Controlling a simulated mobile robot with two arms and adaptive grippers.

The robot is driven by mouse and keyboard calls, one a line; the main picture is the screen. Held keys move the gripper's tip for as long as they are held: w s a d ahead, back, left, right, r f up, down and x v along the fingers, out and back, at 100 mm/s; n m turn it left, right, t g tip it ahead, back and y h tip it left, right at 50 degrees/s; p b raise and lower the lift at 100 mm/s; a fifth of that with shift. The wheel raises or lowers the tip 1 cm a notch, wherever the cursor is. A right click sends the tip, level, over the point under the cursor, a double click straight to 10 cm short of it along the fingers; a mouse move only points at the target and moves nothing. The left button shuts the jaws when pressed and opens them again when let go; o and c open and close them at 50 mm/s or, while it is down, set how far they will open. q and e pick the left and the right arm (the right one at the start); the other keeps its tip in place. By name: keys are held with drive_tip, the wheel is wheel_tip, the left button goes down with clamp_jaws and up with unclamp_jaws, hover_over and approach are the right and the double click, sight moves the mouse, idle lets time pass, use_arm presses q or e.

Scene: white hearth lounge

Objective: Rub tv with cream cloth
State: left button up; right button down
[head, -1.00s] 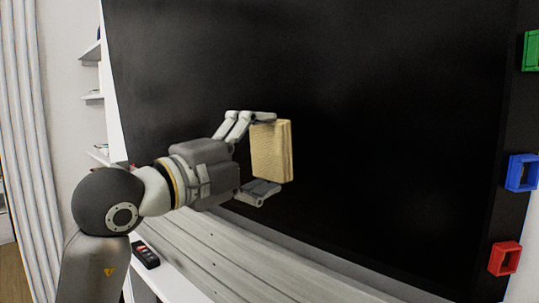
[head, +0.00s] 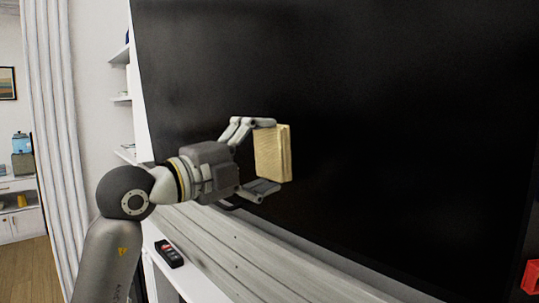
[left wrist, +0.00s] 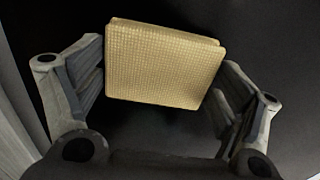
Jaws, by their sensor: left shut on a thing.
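The cream cloth (head: 272,153) is a folded, textured block held upright in front of the tv. My left gripper (head: 264,156) is shut on it, with one finger at its top edge and one at its bottom edge. In the left wrist view the cloth (left wrist: 165,64) sits between the two fingers (left wrist: 160,80). The tv (head: 400,110) is a large black screen filling the middle and right of the head view. The cloth is close to the screen; I cannot tell whether it touches. My right gripper is not in view.
A white ledge below the tv holds a small dark device (head: 169,253). White wall shelves (head: 121,98) and a pale curtain (head: 60,130) stand at the left. A red frame-like object (head: 531,277) is at the lower right edge.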

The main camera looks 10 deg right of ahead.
use_arm(q)
drive_tip(key=shift+w+a, duration=0.55)
drive_tip(key=shift+w, duration=0.25)
drive_tip(key=shift+w+a+p, duration=0.35)
drive_tip(key=shift+w+a, duration=0.1)
drive_tip(key=shift+w, duration=0.2)
drive_tip(key=shift+w+a+p, duration=0.35)
drive_tip(key=shift+w+a, duration=0.1)
drive_tip(key=shift+w, duration=0.15)
drive_tip(key=shift+a+f, duration=0.1)
drive_tip(key=shift+b+v, duration=0.75)
drive_tip(key=shift+v, duration=2.1)
drive_tip(key=shift+s, duration=0.1)
